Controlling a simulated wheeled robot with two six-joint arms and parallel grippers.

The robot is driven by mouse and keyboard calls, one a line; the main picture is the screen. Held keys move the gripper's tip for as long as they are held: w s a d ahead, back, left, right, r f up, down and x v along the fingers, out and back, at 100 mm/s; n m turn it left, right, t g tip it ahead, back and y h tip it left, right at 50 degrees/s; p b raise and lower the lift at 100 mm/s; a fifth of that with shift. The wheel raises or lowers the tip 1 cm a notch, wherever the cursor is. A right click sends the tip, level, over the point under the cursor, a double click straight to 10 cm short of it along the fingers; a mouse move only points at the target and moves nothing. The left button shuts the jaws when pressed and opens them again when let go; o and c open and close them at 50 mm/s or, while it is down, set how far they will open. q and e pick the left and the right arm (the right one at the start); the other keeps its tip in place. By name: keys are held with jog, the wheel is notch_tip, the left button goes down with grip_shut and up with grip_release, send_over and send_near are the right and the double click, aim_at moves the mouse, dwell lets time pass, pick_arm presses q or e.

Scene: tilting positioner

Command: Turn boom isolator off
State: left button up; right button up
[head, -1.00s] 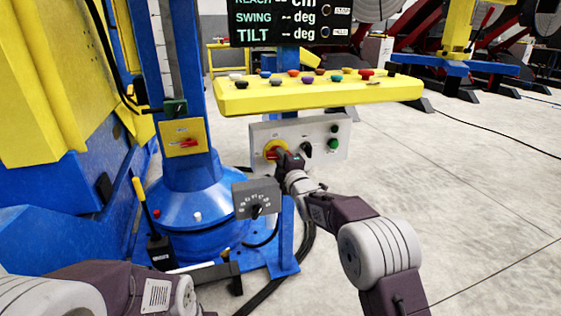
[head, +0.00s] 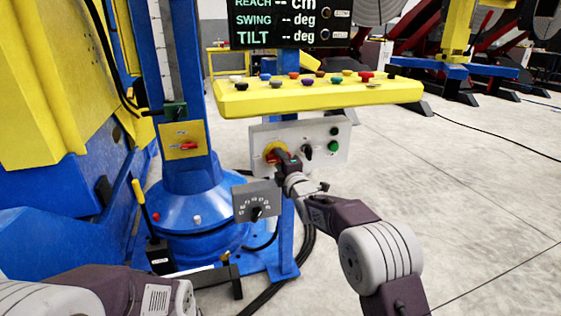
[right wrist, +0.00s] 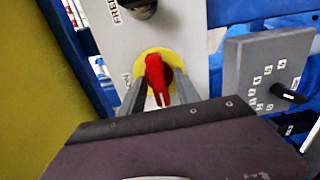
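A white switch panel (head: 322,150) hangs under the yellow console. On it, at its left, is a red rotary handle on a yellow disc (head: 271,148). I cannot read a label naming it as the boom isolator. In the right wrist view the red handle (right wrist: 157,76) stands in front of the yellow disc (right wrist: 143,66), lying along the picture's vertical. My right gripper (head: 283,156) is at this switch. In the right wrist view its two fingers (right wrist: 160,92) stand either side of the handle, with gaps showing. My left gripper is out of view; only my left arm shows.
A black knob (head: 307,151) and a green button (head: 334,146) sit right of the handle. A yellow console (head: 318,96) with several buttons is above. A grey dial box (head: 255,201) is below. Another red switch on a yellow plate (head: 183,140) is on the blue column.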

jog(key=shift+s+r, duration=0.1)
jog(key=p+v, duration=0.2)
jog(key=v, duration=0.7)
